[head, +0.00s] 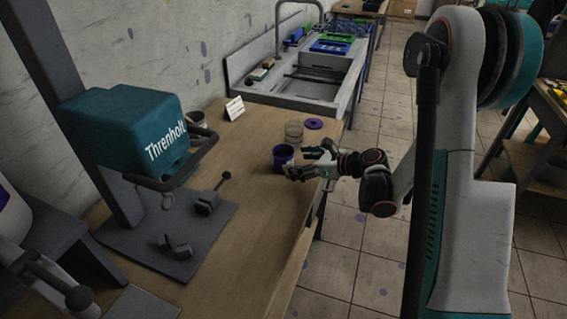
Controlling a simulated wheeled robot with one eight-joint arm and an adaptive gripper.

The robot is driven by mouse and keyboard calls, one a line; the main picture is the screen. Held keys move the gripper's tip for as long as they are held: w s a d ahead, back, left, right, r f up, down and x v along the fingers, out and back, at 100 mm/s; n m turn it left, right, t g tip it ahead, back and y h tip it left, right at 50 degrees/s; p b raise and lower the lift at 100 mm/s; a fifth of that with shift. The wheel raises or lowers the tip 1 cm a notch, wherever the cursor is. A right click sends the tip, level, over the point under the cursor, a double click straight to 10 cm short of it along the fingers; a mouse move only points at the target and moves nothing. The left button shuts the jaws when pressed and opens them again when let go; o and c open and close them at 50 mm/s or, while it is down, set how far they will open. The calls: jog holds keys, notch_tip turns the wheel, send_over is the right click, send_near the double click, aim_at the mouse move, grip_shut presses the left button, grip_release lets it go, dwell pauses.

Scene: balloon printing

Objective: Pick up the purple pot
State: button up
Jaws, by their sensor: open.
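The purple pot (282,155) stands upright on the wooden table, near the table's right edge. My gripper (296,164) is open right beside the pot, on its right and near side, with its fingers pointing left toward it. The fingers cover part of the pot's right side. I cannot tell whether they touch it. My arm reaches in from the right.
A clear glass-like jar (294,132) and a flat purple disc (314,124) are just behind the pot. A teal machine (125,125) on a dark base stands left. A white card (235,108) and a sink (310,82) are farther back. The table's near middle is clear.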

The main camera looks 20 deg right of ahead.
aim_at(293, 162)
jog(key=b+x, duration=0.2)
jog(key=x, duration=0.3)
jog(key=shift+d+f, duration=0.1)
jog(key=shift+f, duration=0.1)
jog(key=shift+r, duration=0.1)
jog(key=c, duration=1.3)
jog(key=shift+o, duration=0.2)
